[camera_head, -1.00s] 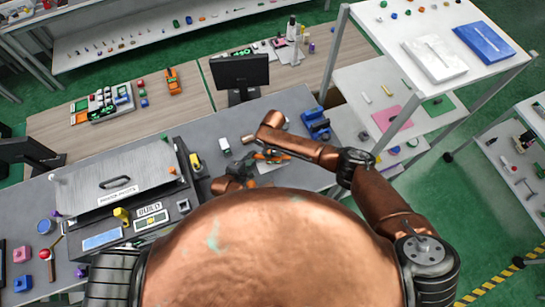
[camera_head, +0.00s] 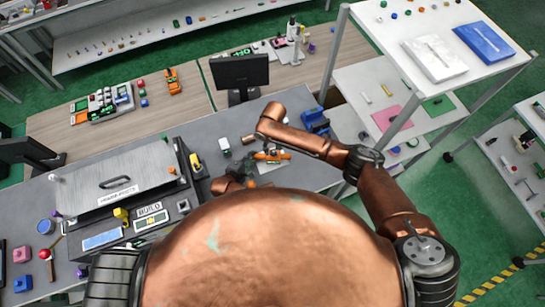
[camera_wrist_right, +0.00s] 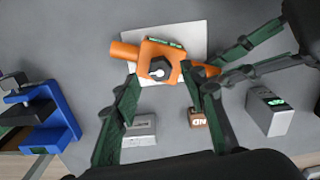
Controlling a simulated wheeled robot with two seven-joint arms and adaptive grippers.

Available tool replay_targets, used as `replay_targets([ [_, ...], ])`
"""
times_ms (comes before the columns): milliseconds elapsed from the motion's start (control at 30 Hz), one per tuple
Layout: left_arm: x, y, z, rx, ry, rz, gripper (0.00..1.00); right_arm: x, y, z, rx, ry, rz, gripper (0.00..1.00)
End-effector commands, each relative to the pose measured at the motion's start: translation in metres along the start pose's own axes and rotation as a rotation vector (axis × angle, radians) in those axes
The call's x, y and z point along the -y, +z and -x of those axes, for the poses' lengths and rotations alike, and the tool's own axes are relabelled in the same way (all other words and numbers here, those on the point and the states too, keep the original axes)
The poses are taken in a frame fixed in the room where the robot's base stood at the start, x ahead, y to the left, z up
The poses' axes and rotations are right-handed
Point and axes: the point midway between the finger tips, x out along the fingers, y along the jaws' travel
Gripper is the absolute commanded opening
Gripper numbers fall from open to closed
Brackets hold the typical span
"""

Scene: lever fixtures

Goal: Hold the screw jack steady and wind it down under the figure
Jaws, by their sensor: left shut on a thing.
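The orange screw jack (camera_wrist_right: 150,53) lies on a white plate (camera_wrist_right: 194,38) in the right wrist view, with a dark hex head (camera_wrist_right: 160,68) on top. A narrow green readout (camera_wrist_right: 164,42) shows on the jack; its digits are unreadable. The jack also shows as an orange strip in the head view (camera_head: 272,156). My left gripper (camera_wrist_right: 208,75), coming from the upper right there, is shut on the jack's orange right end. My right gripper (camera_wrist_right: 160,75) is open, its fingers spread on either side of the hex head. Contact with it cannot be told.
A white box with green digits (camera_wrist_right: 266,110), a grey block (camera_wrist_right: 140,130) and a brown block (camera_wrist_right: 198,118) stand close by. A blue fixture (camera_wrist_right: 50,125) stands at the left.

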Motion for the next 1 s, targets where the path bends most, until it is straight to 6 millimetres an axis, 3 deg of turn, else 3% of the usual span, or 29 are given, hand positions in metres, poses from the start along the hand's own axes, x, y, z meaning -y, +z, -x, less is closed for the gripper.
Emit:
replay_targets([
  [267, 0.002, 0.000, 0.000, -0.001, -0.004, -0.001, 0.00, 0.000, -0.001, 0.006, -0.002, 0.000, 0.000, 0.39],
  [367, 0.002, -0.001, 0.000, -0.001, -0.004, -0.001, 0.00, 0.000, -0.001, 0.019, -0.003, -0.001, 0.000, 0.39],
  [700, 0.003, -0.001, 0.000, -0.001, -0.005, -0.001, 0.00, 0.000, -0.001, 0.088, -0.003, 0.000, 0.000, 0.39],
  [1000, 0.003, -0.001, 0.000, -0.001, -0.006, 0.000, 0.00, 0.000, -0.001, 0.119, 0.000, 0.001, 0.000, 0.39],
])
